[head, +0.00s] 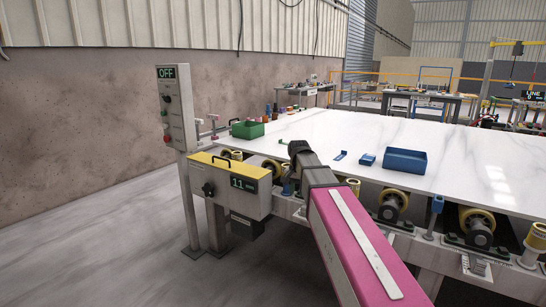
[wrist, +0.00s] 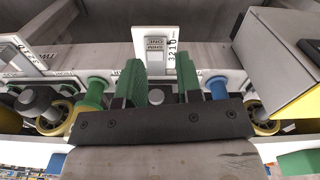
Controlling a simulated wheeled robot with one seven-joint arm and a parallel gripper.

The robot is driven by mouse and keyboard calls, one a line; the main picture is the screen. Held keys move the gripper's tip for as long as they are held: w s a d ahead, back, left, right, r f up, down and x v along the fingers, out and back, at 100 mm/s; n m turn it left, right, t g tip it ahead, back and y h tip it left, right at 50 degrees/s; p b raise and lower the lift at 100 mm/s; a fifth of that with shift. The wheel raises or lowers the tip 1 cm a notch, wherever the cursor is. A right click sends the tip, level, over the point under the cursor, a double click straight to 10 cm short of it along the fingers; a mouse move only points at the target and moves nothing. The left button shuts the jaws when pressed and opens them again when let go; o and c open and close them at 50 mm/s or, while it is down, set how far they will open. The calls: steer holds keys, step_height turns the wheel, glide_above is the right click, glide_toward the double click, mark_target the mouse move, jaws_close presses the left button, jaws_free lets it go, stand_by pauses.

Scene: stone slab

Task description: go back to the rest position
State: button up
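My gripper shows in the wrist view (wrist: 158,72) as two green fingers standing apart on a dark mount. I see nothing held between them; a labelled white plate (wrist: 155,45) and a grey round knob (wrist: 156,97) show behind the gap. In the head view my arm reaches from the lower right to the near left edge of the white stone slab (head: 350,135). The gripper end is dark and small there, and its fingers are mostly hidden.
A yellow-topped box marked 11 (head: 230,183) and a grey OFF post (head: 177,110) stand left of my arm. Rollers (head: 478,228) line the front; floor at left is clear.

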steer(key=s+d+f+n, duration=0.2)
steer(key=s+d+f, duration=0.2)
steer(key=s+f, duration=0.5)
steer(key=s+d+f+n, duration=0.2)
steer(key=s+d+f, duration=0.3)
steer(key=s+f, duration=0.4)
step_height(320, 180, down, 6)
steer(key=shift+s+d+r+n, duration=0.15)
steer(key=shift+s+r+n, duration=0.1)
steer(key=shift+s+n, duration=0.05)
